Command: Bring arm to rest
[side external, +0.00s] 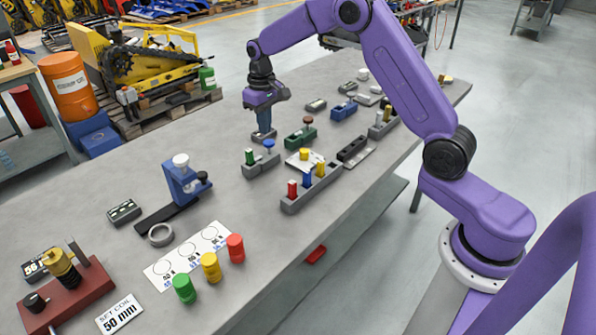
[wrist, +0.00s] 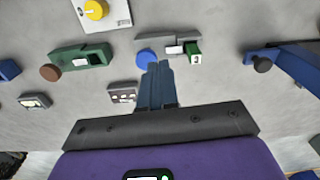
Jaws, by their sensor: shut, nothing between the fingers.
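My arm is purple and reaches out over the grey workbench (side external: 120,220). My gripper (side external: 265,134) points down above the bench, with its fingers together and nothing between them. In the wrist view the shut fingers (wrist: 158,72) show in the middle. Below and beside the fingertips in the side view is a small grey fixture (side external: 262,166) with a green peg (side external: 250,157) and a blue knob (side external: 268,144). Whether the fingertips touch anything there I cannot tell, as the fingers overlap the fixture's area in both views.
A green block (side external: 300,137) with a brown knob stands right of my gripper. A grey rack (side external: 290,206) holds red, blue and yellow pegs. A blue stand (side external: 187,187) is to the left. Red, yellow and green cylinders (side external: 210,267) stand by a marked sheet.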

